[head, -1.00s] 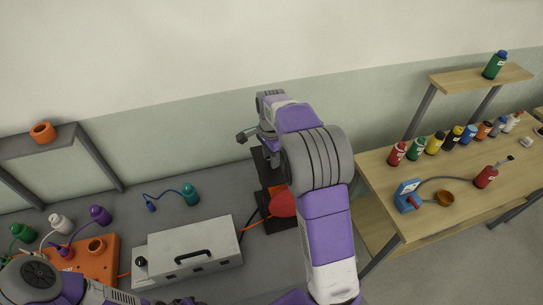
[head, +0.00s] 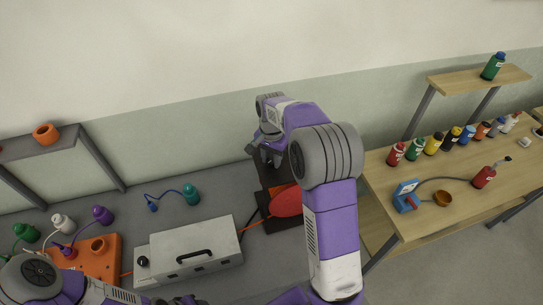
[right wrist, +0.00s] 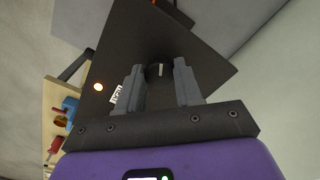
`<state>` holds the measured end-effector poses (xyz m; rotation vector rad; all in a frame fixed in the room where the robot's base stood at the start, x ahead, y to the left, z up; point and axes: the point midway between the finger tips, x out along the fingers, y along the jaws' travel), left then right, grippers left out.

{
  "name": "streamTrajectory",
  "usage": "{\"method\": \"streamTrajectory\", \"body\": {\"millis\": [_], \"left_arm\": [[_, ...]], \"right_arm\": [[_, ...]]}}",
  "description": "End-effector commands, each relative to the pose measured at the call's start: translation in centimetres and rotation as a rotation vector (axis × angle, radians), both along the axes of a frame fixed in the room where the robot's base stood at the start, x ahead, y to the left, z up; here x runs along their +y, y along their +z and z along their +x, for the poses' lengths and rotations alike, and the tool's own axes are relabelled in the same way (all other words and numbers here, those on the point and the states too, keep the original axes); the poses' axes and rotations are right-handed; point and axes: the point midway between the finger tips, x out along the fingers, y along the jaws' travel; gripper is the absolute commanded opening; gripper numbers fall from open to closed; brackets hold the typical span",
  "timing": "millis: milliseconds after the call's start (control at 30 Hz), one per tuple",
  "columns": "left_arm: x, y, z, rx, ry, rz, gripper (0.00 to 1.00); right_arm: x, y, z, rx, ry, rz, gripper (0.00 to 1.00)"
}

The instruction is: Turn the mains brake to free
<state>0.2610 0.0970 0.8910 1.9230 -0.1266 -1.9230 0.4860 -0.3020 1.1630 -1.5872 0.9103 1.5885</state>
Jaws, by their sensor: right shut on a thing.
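The mains brake appears to be the dark panel (head: 264,172) standing at the back of the grey bench, with a small black knob (right wrist: 158,71). The knob has a pale mark on it and sits between my fingers in the right wrist view.
A red rounded part (head: 287,201) sits just in front of the panel. A grey box with a black handle (head: 190,252) and an orange block (head: 90,262) stand to the left. A wooden table (head: 390,215) with several bottles is at right.

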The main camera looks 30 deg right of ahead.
Motion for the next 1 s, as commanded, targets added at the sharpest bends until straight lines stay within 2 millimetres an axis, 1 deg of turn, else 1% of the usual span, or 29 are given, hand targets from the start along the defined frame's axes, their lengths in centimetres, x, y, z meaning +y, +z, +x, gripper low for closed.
{"method": "streamTrajectory", "body": {"millis": [700, 1000], "left_arm": [[0.00, 0.93, 0.00, 0.000, 0.000, 0.000, 0.43], [0.00, 1.11, 0.01, 0.000, 0.000, 0.000, 0.43]], "right_arm": [[-0.16, 0.06, 0.00, -0.003, 0.675, -0.002, 0.04], [-0.13, 0.06, 0.01, -0.003, 0.909, -0.001, 0.04]]}}
